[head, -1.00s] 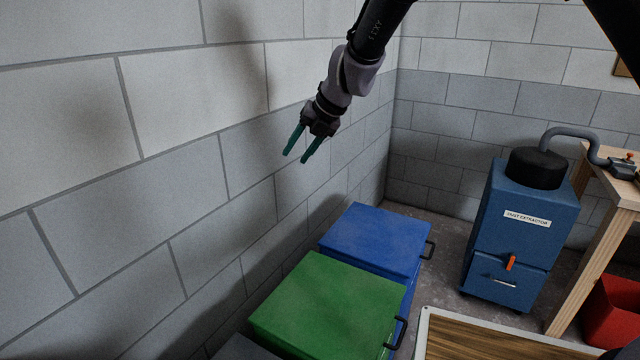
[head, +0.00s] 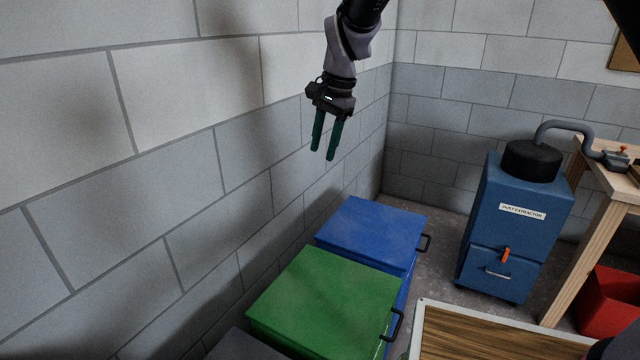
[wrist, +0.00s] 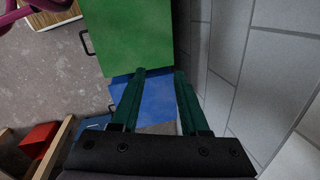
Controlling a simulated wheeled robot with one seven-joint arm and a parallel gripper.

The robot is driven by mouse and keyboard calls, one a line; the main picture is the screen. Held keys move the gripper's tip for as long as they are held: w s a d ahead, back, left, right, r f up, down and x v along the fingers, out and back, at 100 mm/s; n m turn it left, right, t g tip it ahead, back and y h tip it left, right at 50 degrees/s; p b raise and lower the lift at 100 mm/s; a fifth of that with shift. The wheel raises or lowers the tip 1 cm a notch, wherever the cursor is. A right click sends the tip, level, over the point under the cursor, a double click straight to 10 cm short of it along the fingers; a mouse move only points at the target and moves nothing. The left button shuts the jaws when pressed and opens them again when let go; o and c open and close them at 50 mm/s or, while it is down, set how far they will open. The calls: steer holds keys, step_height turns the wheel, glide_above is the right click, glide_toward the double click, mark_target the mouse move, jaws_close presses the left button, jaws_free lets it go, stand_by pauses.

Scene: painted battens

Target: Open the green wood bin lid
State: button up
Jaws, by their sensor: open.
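The green bin lid (head: 322,300) is flat and closed in the head view, with a black handle (head: 396,324) on its right edge. In the wrist view the green lid (wrist: 138,36) fills the upper middle, with its handle (wrist: 86,42) at its left edge. My gripper (head: 322,156) is open and empty, fingers pointing down, well above the bins and near the wall. In the wrist view my gripper's fingers (wrist: 160,72) show in front of the blue bin, apart from the green lid.
A blue bin (head: 370,232) stands directly behind the green one. A grey lid (head: 240,346) is in front. The block wall (head: 180,150) runs close along the left. A dust extractor (head: 515,225), a workbench (head: 575,260) and a red bin (head: 610,303) stand right.

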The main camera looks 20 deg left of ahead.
step_height(320, 180, down, 10)
steer(key=a+n, duration=0.1)
steer(key=n, duration=0.1)
steer(key=shift+w+f, duration=0.2)
steer(key=shift+w, duration=0.05)
steer(key=shift+a, duration=0.1)
jaws_close()
steer(key=c, duration=0.7)
jaws_free()
stand_by(0.4)
steer(key=o, duration=0.7)
